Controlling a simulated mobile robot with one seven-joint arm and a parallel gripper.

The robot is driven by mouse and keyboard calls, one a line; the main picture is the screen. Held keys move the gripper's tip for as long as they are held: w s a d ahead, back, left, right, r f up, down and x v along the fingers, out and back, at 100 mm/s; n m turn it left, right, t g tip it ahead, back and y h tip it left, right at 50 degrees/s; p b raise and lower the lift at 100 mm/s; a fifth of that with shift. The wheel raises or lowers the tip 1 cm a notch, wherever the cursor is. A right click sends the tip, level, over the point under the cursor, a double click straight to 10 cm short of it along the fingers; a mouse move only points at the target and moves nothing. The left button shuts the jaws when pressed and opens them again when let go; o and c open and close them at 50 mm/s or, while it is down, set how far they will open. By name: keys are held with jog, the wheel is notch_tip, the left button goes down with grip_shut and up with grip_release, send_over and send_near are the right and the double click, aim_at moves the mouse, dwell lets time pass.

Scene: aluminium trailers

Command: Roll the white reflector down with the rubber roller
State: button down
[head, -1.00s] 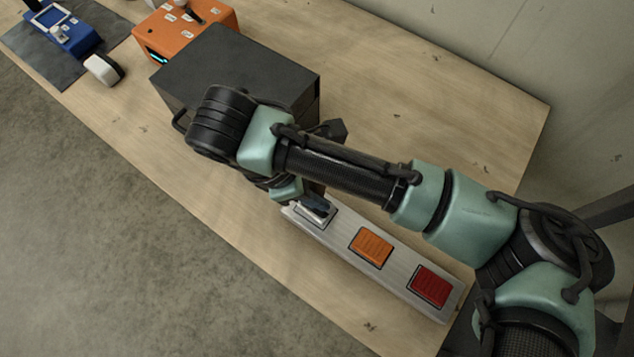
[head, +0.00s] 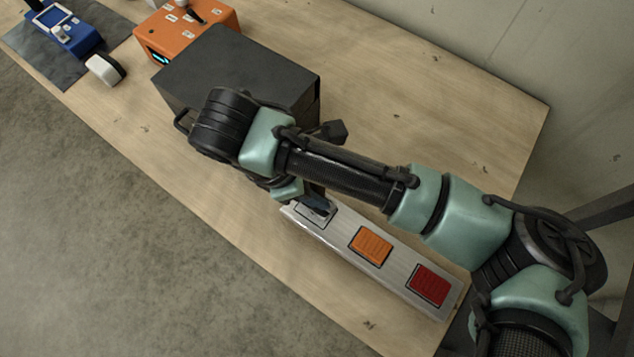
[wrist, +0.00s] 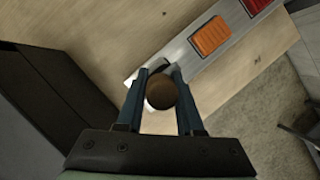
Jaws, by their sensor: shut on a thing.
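The white reflector (head: 311,215) lies in a dark-edged frame at the left end of a pale metal bar (head: 340,243) on the bench. My gripper (head: 318,203) is directly over it and hides part of it. In the wrist view my gripper (wrist: 162,72) is shut on the brown round-ended handle of the rubber roller (wrist: 161,92). A dark part of the roller shows just past the fingertips. Whether the roller touches the reflector is hidden.
An orange reflector (head: 371,245) and a red one (head: 429,284) sit further along the bar. A dark box (head: 235,68) stands behind my wrist. An orange device (head: 185,28), a blue device (head: 62,32) and a white roll (head: 103,69) are at the far left.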

jog(key=shift+s+r, duration=0.1)
dwell(0.3)
notch_tip(320, 180, up, 7)
jog(key=p, duration=0.6)
jog(key=shift+p, duration=0.3)
